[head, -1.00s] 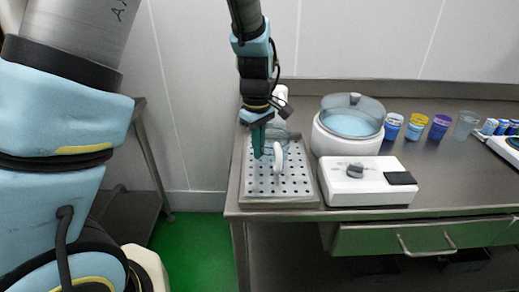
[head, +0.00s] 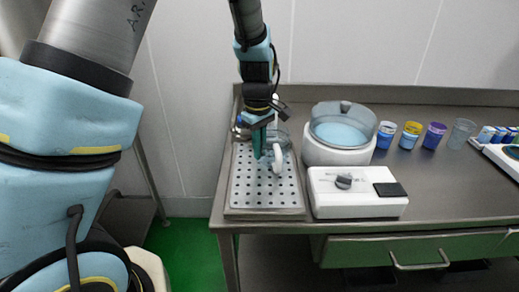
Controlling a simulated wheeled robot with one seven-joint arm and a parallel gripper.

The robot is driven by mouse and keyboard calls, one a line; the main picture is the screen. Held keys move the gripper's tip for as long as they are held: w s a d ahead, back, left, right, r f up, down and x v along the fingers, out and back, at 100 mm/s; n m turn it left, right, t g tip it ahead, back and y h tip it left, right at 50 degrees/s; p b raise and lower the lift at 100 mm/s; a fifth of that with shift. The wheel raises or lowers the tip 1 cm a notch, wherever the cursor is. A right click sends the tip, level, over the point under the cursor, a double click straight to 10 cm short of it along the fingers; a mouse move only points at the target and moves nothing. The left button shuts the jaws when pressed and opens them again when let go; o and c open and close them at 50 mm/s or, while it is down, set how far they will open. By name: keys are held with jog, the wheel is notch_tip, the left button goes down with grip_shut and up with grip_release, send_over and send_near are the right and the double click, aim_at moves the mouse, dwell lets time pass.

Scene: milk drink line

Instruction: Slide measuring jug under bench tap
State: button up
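The measuring jug (head: 284,138) is clear and faint, with a white curved part (head: 279,160) at its front that looks like its handle. It is over the perforated metal drip tray (head: 235,195); I cannot tell if its base touches the tray. My gripper (head: 257,146) points down, its teal fingertips at the jug's left side, close to the white part. Only one finger shows clearly, so its opening and any grip on the jug are unclear. A white upright (head: 275,101), perhaps part of the bench tap, shows behind my wrist; the rest is hidden.
A white round basin with a clear lid (head: 340,155) and a white control box with a knob (head: 325,205) stand close right of the tray. Several cups (head: 411,135) stand further right. The bench's left edge (head: 217,210) is beside the tray.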

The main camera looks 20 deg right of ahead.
jog(key=o, duration=0.4)
jog(key=r+b, duration=0.1)
jog(key=r, duration=0.9)
jog(key=shift+s+a+r+b, duration=0.1)
jog(key=shift+a+r+b, duration=0.1)
jog(key=shift+r+b, duration=0.2)
jog(key=w+a+f+m, duration=0.1)
jog(key=w+a, duration=0.1)
jog(key=a, duration=0.7)
jog(key=w+a+f+m, duration=0.1)
jog(key=a+f, duration=0.1)
jog(key=a, duration=0.7)
jog(key=s+a+f+m, duration=0.1)
jog(key=s+a, duration=0.1)
jog(key=a, duration=0.5)
jog(key=s+a+f+m+t, duration=0.1)
jog(key=s+a+m, duration=0.1)
jog(key=a, duration=0.5)
jog(key=shift+s+f, duration=0.15)
jog(key=shift+s, duration=0.2)
